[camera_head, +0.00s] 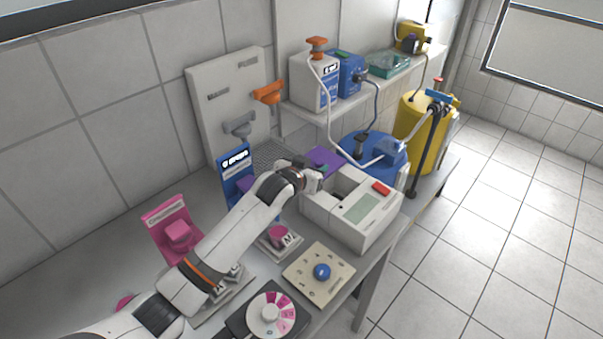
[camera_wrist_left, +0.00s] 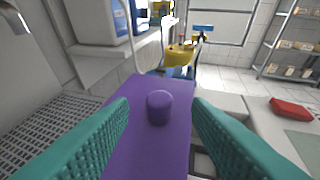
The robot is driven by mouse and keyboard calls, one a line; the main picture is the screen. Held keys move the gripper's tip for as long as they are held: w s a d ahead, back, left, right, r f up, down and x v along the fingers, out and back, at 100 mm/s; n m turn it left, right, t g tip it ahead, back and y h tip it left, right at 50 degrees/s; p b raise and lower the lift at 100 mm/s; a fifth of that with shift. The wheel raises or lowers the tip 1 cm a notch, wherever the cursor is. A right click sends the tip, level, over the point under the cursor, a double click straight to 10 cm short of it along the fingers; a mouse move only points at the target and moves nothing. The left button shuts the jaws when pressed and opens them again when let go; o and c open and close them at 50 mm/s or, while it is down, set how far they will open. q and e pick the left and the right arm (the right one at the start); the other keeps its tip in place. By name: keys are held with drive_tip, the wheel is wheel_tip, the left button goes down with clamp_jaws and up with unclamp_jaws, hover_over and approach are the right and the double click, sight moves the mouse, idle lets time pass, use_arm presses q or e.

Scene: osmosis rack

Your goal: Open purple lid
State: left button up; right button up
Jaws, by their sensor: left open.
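The purple lid (camera_head: 322,159) lies at the back left of the white machine (camera_head: 358,223) in the head view. In the left wrist view the purple lid (camera_wrist_left: 150,145) is a flat panel with a round purple knob (camera_wrist_left: 160,107) standing up from it. My left gripper (camera_wrist_left: 160,125) is open, with a teal finger on each side of the knob and gaps between. In the head view my left gripper (camera_head: 318,170) is at the lid, its fingertips mostly hidden by the wrist. My right gripper is not seen.
A red button (camera_head: 381,188) sits on the machine's top. A dial board with a blue knob (camera_head: 321,271) and a round pink-and-white dial (camera_head: 270,313) lie in front. A blue dispenser (camera_head: 236,170) stands left. A shelf with white and blue containers (camera_head: 315,80) is behind.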

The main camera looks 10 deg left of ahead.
use_arm(q)
drive_tip(key=v, duration=0.7)
drive_tip(key=shift+s, duration=0.2)
